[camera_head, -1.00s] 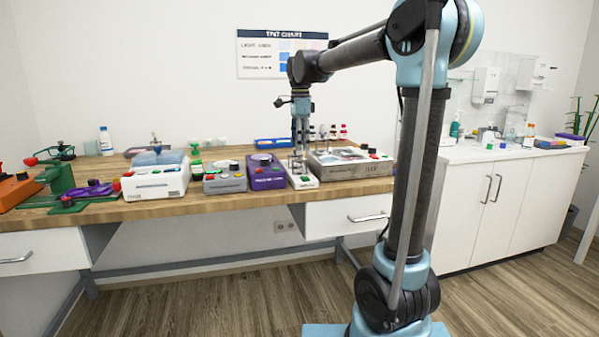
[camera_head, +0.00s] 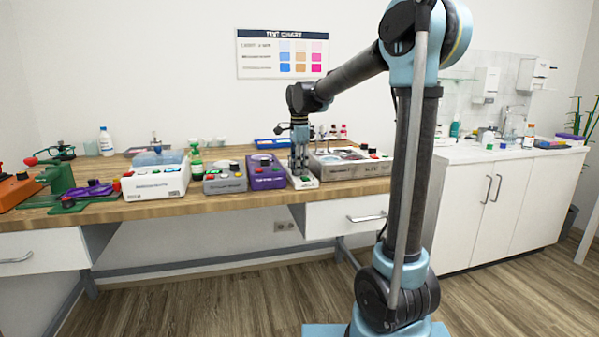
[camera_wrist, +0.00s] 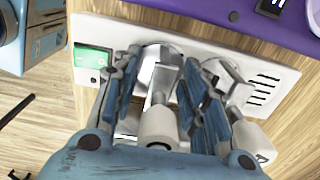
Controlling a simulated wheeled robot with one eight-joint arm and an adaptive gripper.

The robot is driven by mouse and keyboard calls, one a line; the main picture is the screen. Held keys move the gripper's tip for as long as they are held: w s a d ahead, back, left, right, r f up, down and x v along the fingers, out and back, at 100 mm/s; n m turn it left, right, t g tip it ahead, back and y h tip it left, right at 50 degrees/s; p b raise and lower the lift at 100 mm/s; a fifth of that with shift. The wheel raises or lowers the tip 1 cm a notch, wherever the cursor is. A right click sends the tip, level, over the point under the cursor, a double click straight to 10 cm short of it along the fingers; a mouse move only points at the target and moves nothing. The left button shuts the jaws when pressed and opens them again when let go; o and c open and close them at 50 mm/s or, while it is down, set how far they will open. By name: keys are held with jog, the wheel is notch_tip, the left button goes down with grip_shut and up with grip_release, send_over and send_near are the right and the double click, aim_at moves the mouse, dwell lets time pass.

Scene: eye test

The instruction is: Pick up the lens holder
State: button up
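My gripper (camera_head: 299,167) points down at the narrow white device (camera_head: 306,184) on the wooden bench. In the wrist view its two blue-padded fingers (camera_wrist: 160,98) are spread, one on each side of a metal and white piece (camera_wrist: 157,122) that looks like the lens holder. The left finger stands apart from it; I cannot tell whether the right finger touches it. A similar metal and white piece (camera_wrist: 252,138) is to the right, partly behind the right finger. The white device (camera_wrist: 200,45) has a green display and vent slots. The gripper hides much of it in the head view.
A purple box (camera_head: 266,172) stands close left of the white device, and a grey box (camera_head: 350,164) close right. A grey box (camera_head: 224,177) and a white box (camera_head: 155,183) stand further left.

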grip_shut()
jog(key=shift+r, duration=0.1)
